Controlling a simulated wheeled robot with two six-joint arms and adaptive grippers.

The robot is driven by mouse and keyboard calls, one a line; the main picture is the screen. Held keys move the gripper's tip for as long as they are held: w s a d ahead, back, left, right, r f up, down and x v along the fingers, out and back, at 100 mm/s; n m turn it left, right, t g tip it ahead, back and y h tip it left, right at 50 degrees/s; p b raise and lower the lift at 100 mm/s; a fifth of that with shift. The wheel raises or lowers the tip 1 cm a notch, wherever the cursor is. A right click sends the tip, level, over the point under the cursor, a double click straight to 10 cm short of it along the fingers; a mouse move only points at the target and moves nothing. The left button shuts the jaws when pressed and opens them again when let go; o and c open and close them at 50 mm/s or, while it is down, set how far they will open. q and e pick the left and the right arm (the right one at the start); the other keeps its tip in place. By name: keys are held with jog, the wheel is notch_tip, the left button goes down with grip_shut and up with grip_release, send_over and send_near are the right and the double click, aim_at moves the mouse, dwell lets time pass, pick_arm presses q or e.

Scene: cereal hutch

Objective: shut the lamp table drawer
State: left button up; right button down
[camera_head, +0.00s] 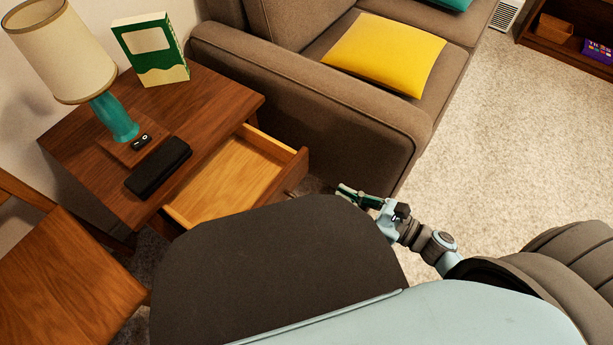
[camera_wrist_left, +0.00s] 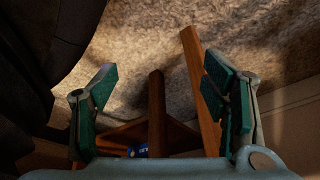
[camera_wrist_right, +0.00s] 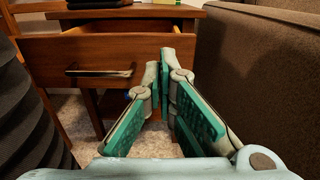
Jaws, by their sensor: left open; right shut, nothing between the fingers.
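The lamp table (camera_head: 222,92) is dark wood. Its drawer (camera_head: 228,182) is pulled out and looks empty in the part I see; my own body hides its near end. In the right wrist view the drawer front (camera_wrist_right: 50,52) faces me, with a dark bar handle (camera_wrist_right: 98,72). My right gripper (camera_head: 350,193) is shut and empty, just off the drawer's front side. In the right wrist view its fingertips (camera_wrist_right: 161,60) overlap the right part of the drawer front; I cannot tell whether they touch. My left gripper (camera_wrist_left: 160,76) is open and empty, above carpet and wooden bars.
A lamp (camera_head: 115,115), a green box (camera_head: 150,50) and a black case (camera_head: 158,168) are on the tabletop. A brown sofa (camera_head: 300,95) with a yellow cushion (camera_head: 385,52) stands close beside the drawer. A wooden chair (camera_head: 65,270) is at left. Carpet on the right is clear.

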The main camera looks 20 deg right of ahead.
aim_at(295, 167)
jog(key=x, duration=1)
jog(key=shift+b, duration=0.3)
jog(key=shift+w+a, duration=0.3)
jog(key=shift+w, duration=0.1)
pick_arm(q)
jog(key=shift+w+d+r, duration=0.1)
jog(key=shift+w+r, duration=0.4)
jog(key=shift+w, duration=0.1)
